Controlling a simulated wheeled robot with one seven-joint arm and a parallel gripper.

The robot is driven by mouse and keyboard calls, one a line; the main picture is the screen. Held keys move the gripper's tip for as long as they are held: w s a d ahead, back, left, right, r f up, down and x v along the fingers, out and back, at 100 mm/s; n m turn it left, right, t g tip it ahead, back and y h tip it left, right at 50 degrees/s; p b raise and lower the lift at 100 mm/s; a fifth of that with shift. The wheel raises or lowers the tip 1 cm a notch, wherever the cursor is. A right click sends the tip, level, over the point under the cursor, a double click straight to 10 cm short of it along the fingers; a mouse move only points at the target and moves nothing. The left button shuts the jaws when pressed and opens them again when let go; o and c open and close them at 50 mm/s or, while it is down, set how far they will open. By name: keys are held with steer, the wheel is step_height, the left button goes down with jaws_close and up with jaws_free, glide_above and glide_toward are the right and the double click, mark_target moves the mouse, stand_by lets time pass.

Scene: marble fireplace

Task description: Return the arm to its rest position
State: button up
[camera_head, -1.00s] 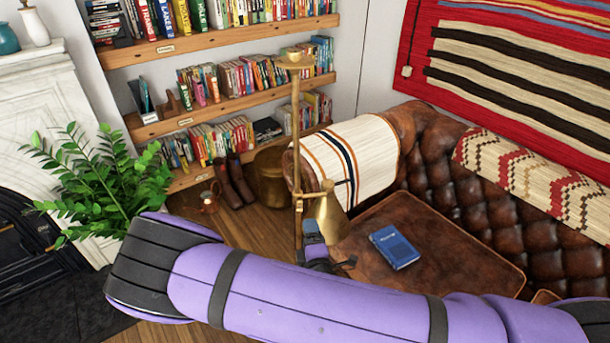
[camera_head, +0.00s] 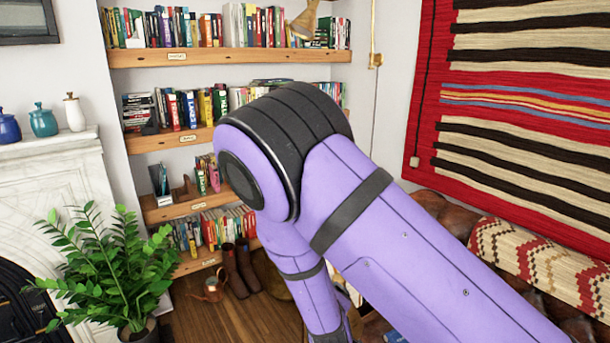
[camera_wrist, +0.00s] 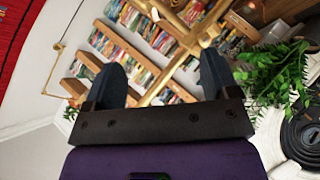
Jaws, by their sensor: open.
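My purple arm (camera_head: 400,245) rises across the head view, bends at a black-banded joint (camera_head: 285,130) and runs down to the bottom edge. My gripper does not show clearly in the head view. In the wrist view my gripper (camera_wrist: 160,78) is open, its two dark blue fingers wide apart with nothing held between them. Brass rods (camera_wrist: 172,72) of a lamp show beyond and between the fingers; how near they are I cannot tell.
Wooden bookshelves (camera_head: 210,57) stand at the back. A green plant (camera_head: 105,265) and white fireplace (camera_head: 50,185) are at left. A leather sofa (camera_head: 440,212) is at right, largely hidden by my arm. Wood floor (camera_head: 230,318) shows at lower middle.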

steer(key=s+d+r+m+g+y, duration=0.25)
steer(key=d+r, duration=0.25)
steer(key=r, duration=0.8)
steer(key=s+d+r+m+g+y, duration=0.1)
steer(key=s+d+r+m+g, duration=0.25)
steer(key=r, duration=0.95)
steer(key=s+d+r+m, duration=0.1)
steer(key=s+d+r, duration=0.3)
steer(key=s, duration=0.3)
steer(key=s+d+r+m+h, duration=0.1)
steer(key=s+d+r, duration=0.3)
steer(key=s+d, duration=0.2)
steer(key=s+d+r+m+g+h, duration=0.1)
steer(key=s+d+r+m, duration=0.1)
steer(key=s+d+r, duration=0.3)
steer(key=shift+s+d, duration=0.3)
steer(key=shift+s, duration=1.7)
